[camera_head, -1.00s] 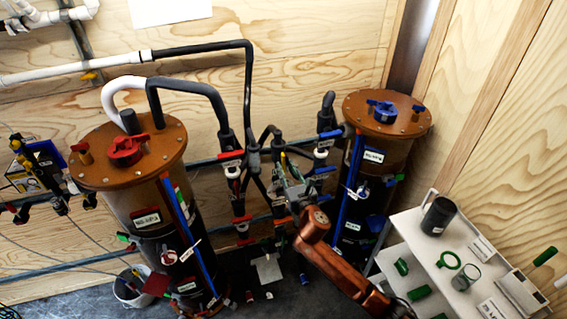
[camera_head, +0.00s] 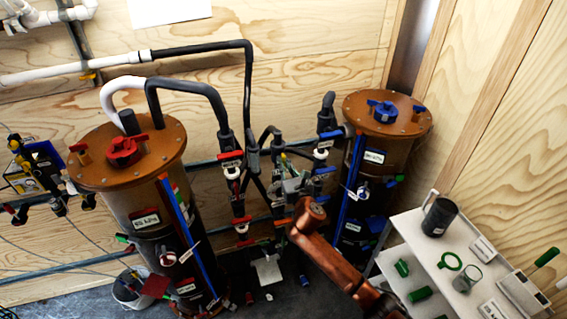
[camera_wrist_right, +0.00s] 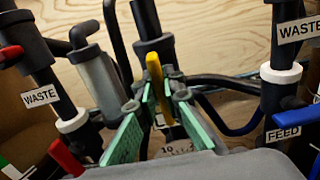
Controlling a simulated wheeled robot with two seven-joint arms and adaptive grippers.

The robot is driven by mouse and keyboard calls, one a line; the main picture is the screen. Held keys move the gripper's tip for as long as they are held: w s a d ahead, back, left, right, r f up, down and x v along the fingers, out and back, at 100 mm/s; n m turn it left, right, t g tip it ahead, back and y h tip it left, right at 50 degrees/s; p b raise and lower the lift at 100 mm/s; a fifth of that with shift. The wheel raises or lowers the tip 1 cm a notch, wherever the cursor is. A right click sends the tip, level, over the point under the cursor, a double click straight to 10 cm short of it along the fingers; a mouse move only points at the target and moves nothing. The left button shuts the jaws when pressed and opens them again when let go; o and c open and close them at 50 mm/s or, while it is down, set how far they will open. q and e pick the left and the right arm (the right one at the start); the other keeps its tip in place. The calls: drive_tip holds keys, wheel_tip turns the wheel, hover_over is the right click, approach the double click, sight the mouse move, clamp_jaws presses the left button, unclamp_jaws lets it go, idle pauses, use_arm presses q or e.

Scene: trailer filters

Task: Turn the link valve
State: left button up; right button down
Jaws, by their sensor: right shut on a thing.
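A yellow valve handle (camera_wrist_right: 155,80), which looks like the link valve's, stands upright in the right wrist view, between the green pads of my right gripper (camera_wrist_right: 160,100). The gripper is shut on this handle. A round dial with printed numbers (camera_wrist_right: 178,147) shows below it, partly hidden by the gripper body. In the head view my right gripper (camera_head: 290,184) is among the pipes between the two filter tanks, and my arm partly covers that spot. My left gripper is not in view.
The red-topped tank (camera_head: 143,205) stands left and the blue-topped tank (camera_head: 383,150) right. Red-handled (camera_wrist_right: 66,157) and blue-handled (camera_wrist_right: 298,116) valves with WASTE and FEED labels flank the gripper closely. A white shelf cart (camera_head: 407,236) stands at the right.

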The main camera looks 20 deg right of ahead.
drive_tip(key=shift+m, duration=0.3)
drive_tip(key=m+p, duration=0.1)
drive_tip(key=m, duration=0.1)
drive_tip(key=shift+d+r+m+p, duration=0.1)
drive_tip(key=shift+d+m+p, duration=0.05)
drive_tip(key=shift+m+p, duration=0.25)
drive_tip(key=m+p, duration=0.1)
drive_tip(key=m, duration=0.3)
drive_tip(key=shift+d+m, duration=0.15)
drive_tip(key=shift+m, duration=0.15)
drive_tip(key=m, duration=0.3)
drive_tip(key=m+p, duration=0.1)
drive_tip(key=m, duration=0.2)
drive_tip(key=f+m, duration=0.1)
drive_tip(key=m, duration=0.2)
drive_tip(key=shift+d+m, duration=0.15)
drive_tip(key=shift+m, duration=0.15)
drive_tip(key=shift+f+m+p, duration=0.1)
drive_tip(key=shift+m+p, duration=0.2)
drive_tip(key=c, duration=2)
unclamp_jaws()
drive_tip(key=shift+c, duration=0.2)
